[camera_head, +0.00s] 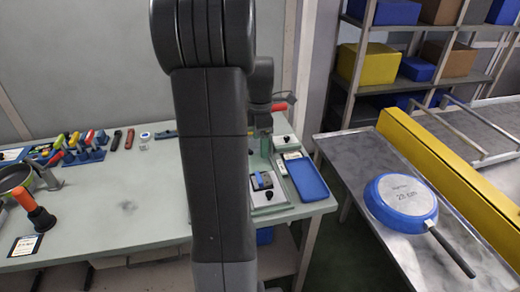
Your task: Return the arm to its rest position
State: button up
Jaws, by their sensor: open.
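My arm stands upright in the middle of the head view and covers part of the table. Behind its right side, the end of my arm shows in part, with my gripper (284,99) small and dark above the table's back right. The gripper is open, and I see nothing held in it. Its fingers are mostly hidden or too small to make out. A blue pan (401,202) lies upside down on the metal conveyor (350,150) at the right, with its dark handle pointing to the lower right. The pan is well apart from my gripper.
The pale green table (130,205) holds coloured-handled tools (85,140) at the back left, an orange-handled tool (34,208) at the left and a blue tray (307,179) at the right. A yellow rail (440,160) borders the conveyor. Shelves (430,85) with boxes stand behind. The table's middle is mostly clear.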

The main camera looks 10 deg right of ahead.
aim_at(260, 177)
dwell(0.4)
notch_tip(260, 177, down, 12)
jog(key=shift+f, duration=0.25)
jog(key=shift+f+b, duration=0.35)
jog(key=shift+b, duration=0.05)
jog(key=shift+r, duration=0.3)
